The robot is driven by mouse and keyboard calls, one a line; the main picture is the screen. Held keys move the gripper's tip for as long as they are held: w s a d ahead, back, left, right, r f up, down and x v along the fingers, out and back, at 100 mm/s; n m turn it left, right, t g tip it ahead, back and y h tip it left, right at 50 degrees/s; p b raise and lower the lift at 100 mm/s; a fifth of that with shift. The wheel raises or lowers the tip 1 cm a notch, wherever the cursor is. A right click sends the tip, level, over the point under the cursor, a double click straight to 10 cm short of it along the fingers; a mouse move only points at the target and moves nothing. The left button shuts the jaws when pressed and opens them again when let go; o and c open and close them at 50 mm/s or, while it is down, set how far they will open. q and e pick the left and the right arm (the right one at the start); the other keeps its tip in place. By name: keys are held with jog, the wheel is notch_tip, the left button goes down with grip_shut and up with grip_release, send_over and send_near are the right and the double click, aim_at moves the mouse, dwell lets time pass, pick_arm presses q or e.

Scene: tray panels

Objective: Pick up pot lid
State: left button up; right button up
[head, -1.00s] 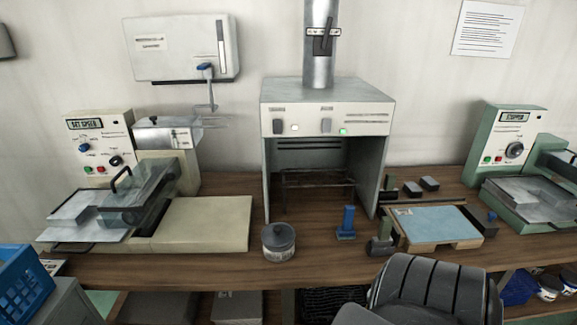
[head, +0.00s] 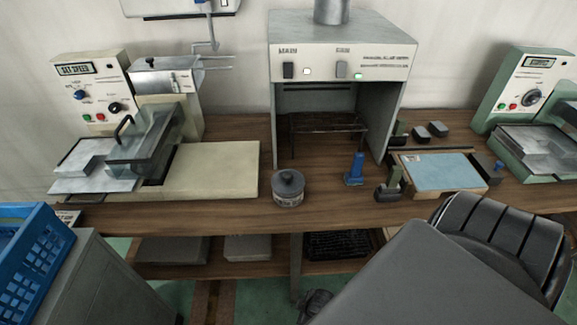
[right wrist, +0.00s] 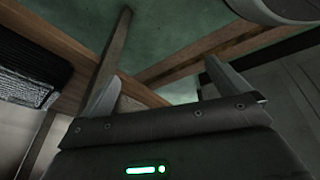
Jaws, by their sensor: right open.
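A small round pot (head: 288,196) with a dark grey lid (head: 288,179) stands upright near the front edge of the wooden bench in the head view. The lid sits on the pot and has a knob on top. My right gripper (right wrist: 163,80) shows in the right wrist view with its two fingers spread apart and nothing between them. Beyond its fingers are wooden beams and a green floor; the lid is not recognisable there. My left gripper is in neither view.
A pale flat panel (head: 212,170) lies left of the pot, and a blue-handled tool (head: 354,169) stands right of it. A metal hood (head: 343,47) rises behind.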

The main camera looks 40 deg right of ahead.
jog(key=w+a+r+n+t+y+p, duration=0.15)
jog(key=w+r+n, duration=0.35)
jog(key=r, duration=1)
jog(key=w+a+r+n+t+p, duration=0.25)
jog(key=w+r+n, duration=0.25)
jog(key=r, duration=1)
jog(key=w+a+r+n+t+y+p, duration=0.1)
jog(key=w+a+r+n+t+p, duration=0.3)
jog(key=r, duration=1)
jog(key=n+g+h+b, duration=0.2)
jog(key=n+g, duration=0.6)
jog(key=n, duration=1.4)
send_near(289, 175)
jog(key=x, duration=0.5)
jog(key=shift+s, duration=0.25)
jog(key=shift+w+a+f+p, duration=0.15)
jog(key=shift+f+p, duration=0.2)
jog(key=shift+f, duration=0.15)
jog(key=shift+t, duration=0.3)
jog(key=p+x, duration=0.1)
jog(key=x, duration=0.3)
jog(key=shift+w+f, duration=0.1)
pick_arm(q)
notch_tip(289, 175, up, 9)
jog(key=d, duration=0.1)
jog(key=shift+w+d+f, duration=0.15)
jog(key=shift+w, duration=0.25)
